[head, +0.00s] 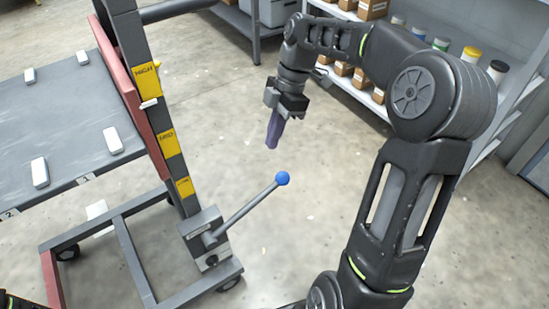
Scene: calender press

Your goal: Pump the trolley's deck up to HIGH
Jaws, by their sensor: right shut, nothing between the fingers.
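The trolley stands at the left, with its grey deck (75,128) joined to a red carriage (130,88) on an upright dark mast (130,35). Three yellow labels run down the mast; their lettering is too small to read surely. A white pointer (149,103) sits at the lower edge of the top label (146,80). A grey pump lever (243,211) with a blue ball knob (282,178) slants up to the right from the pump box (207,240) at the mast's foot. My right gripper (272,138) is shut and empty, pointing down, above and apart from the knob. My left gripper is out of view.
Several white blocks (40,172) lie on the deck. The trolley's base frame (135,262) reaches along the floor. Shelves (500,120) with cartons and jars stand at the back right, a grey table (222,13) at the back. The floor around the lever is clear.

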